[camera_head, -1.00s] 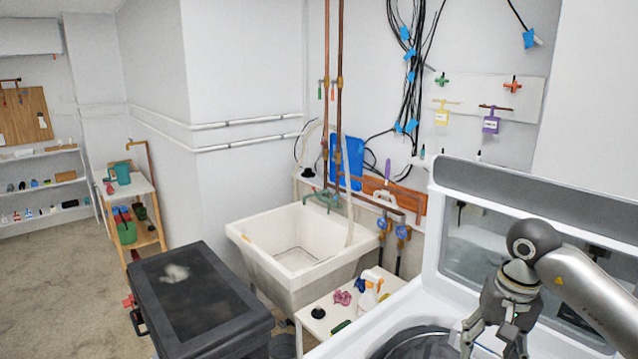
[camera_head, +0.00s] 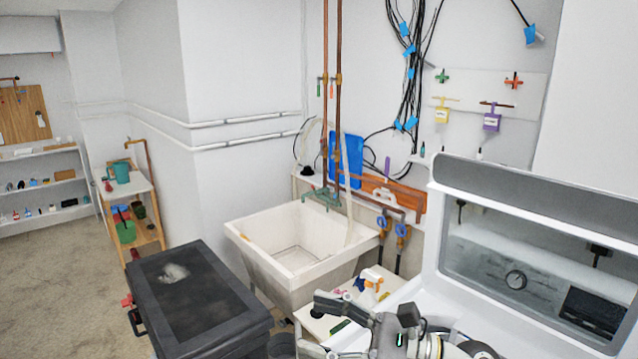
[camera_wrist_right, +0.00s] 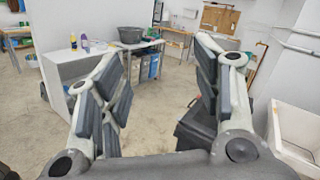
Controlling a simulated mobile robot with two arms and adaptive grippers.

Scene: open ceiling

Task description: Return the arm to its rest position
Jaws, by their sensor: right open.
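My right gripper (camera_head: 322,325) is low in the head view, in front of the small white side table and partly over it. Its arm runs along the bottom edge toward the right, below the washer's control panel. In the right wrist view the same gripper (camera_wrist_right: 160,65) has its two fingers wide apart, with nothing between them. The fingers point out over the open floor toward a far white table. My left gripper does not show.
The white washer (camera_head: 470,185) stands at the right. The utility sink (camera_head: 255,240) is behind the small side table (camera_head: 312,325), which holds a spray bottle (camera_head: 370,280). A black lidded bin (camera_head: 190,300) stands at the left. The floor (camera_head: 60,290) beyond is clear.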

